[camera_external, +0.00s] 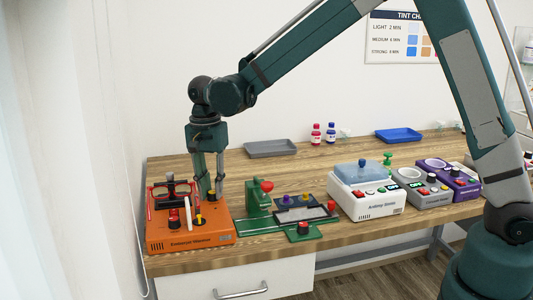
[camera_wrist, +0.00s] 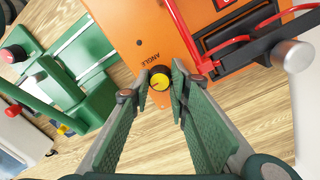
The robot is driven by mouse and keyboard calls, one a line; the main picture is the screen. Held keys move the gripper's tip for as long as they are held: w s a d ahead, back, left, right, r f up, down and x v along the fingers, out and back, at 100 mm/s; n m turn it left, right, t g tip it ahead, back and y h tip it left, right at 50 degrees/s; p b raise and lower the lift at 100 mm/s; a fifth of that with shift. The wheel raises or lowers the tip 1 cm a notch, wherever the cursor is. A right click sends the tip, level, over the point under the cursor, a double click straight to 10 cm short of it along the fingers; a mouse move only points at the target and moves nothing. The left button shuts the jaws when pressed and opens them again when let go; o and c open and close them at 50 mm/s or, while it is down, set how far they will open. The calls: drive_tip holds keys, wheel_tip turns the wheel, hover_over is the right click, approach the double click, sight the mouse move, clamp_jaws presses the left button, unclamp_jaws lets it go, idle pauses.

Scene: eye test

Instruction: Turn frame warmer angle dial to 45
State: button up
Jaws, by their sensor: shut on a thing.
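The orange frame warmer (camera_external: 205,241) stands at the left front of the table, and its orange top also fills the upper middle of the wrist view (camera_wrist: 140,42). Its angle dial (camera_wrist: 159,79) is a small black knob with a yellow top, beside the printed word ANGLE. A dark pointer mark shows on the yellow, but I cannot read its angle. My gripper (camera_wrist: 153,92) is shut on the angle dial, with one finger on each side.
Red-framed glasses (camera_external: 172,188) sit on the warmer, left of my gripper. A green fixture (camera_external: 258,200) with a red knob stands close to the right. A white machine (camera_external: 367,195) is farther right. A grey tray (camera_external: 271,148) lies behind, with bare table around it.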

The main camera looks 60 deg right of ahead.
sight(211, 192)
drive_tip(key=o, duration=0.9)
drive_tip(key=shift+r, duration=0.1)
wheel_tip(211, 192, up, 12)
drive_tip(key=shift+w, duration=0.2)
drive_tip(key=shift+a, duration=0.1)
idle(0.3)
